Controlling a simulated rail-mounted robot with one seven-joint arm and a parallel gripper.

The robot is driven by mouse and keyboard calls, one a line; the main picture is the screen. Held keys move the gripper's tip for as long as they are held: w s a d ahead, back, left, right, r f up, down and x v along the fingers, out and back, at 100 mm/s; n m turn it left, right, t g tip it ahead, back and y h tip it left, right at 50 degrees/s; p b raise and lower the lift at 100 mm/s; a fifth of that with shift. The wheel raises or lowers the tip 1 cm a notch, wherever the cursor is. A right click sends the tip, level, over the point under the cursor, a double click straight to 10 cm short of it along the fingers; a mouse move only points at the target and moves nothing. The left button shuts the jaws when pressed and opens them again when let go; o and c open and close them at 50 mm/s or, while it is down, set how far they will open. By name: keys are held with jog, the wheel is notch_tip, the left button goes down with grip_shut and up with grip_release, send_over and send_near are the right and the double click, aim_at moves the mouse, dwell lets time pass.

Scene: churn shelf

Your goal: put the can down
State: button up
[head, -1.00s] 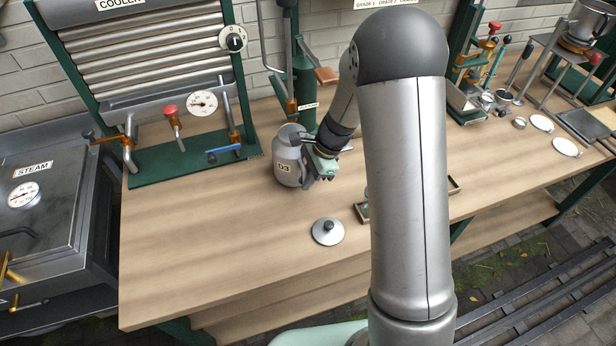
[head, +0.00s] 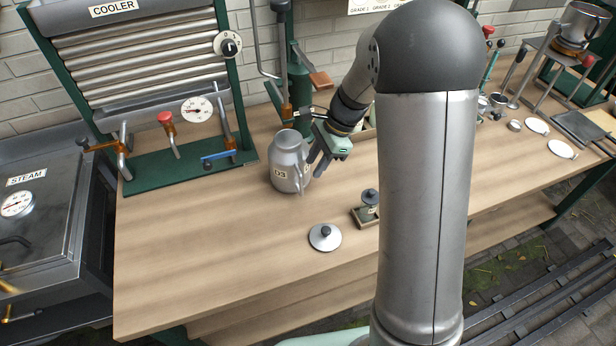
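The grey metal can (head: 286,168) labelled D3 stands upright on the wooden bench, in front of the green press and right of the cooler's base. My gripper (head: 317,162) is just right of the can, its dark fingers pointing down and left beside the can's handle. The fingers look parted, with nothing held between them. A narrow gap seems to separate them from the can; light contact at the handle side cannot be ruled out.
A round lid (head: 325,237) lies on the bench in front of the can. A small tray (head: 364,217) with a dark-knobbed piece is to the right. The cooler (head: 150,60) and green press (head: 304,75) stand behind. The bench's front left is clear.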

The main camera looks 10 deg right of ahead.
jog(key=s+d+r+n+h, duration=0.2)
jog(key=s+r+n, duration=0.55)
jog(key=s, duration=0.35)
jog(key=s+d+n+t+h, duration=0.1)
jog(key=s+d+n+h, duration=0.1)
jog(key=s+n, duration=0.6)
jog(key=s, duration=0.5)
jog(key=shift+s+d+t+h, duration=0.2)
jog(key=shift+s+t+h, duration=0.1)
jog(key=shift+s+h, duration=0.1)
jog(key=shift+f, duration=0.1)
